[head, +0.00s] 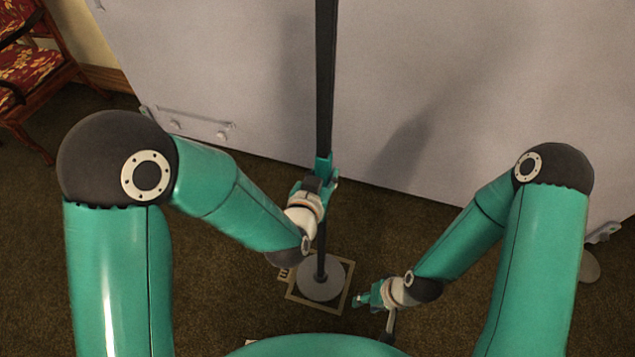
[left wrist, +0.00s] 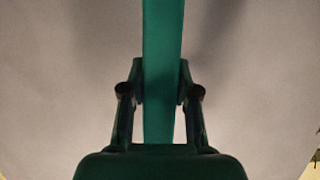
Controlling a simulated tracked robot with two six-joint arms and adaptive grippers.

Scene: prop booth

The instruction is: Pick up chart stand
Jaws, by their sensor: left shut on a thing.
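The chart stand is a tall dark upright post (head: 325,80) rising from a round grey base (head: 320,287) on the floor. Its top is beyond the upper edge of the head view. My left gripper (head: 325,170) is shut on the post, well above the base. In the left wrist view, a straight upright bar, teal in this light, runs between the two fingers of my left gripper (left wrist: 163,95). My right gripper (head: 366,298) is low, to the right of the base and apart from it; its finger gap is too small to judge.
A pale outlined square (head: 344,301) with a small label lies on the brown carpet around the base. A large grey panel (head: 480,90) stands close behind the post. A wooden chair with red patterned upholstery (head: 28,65) is at the far left. Carpet at the lower left is clear.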

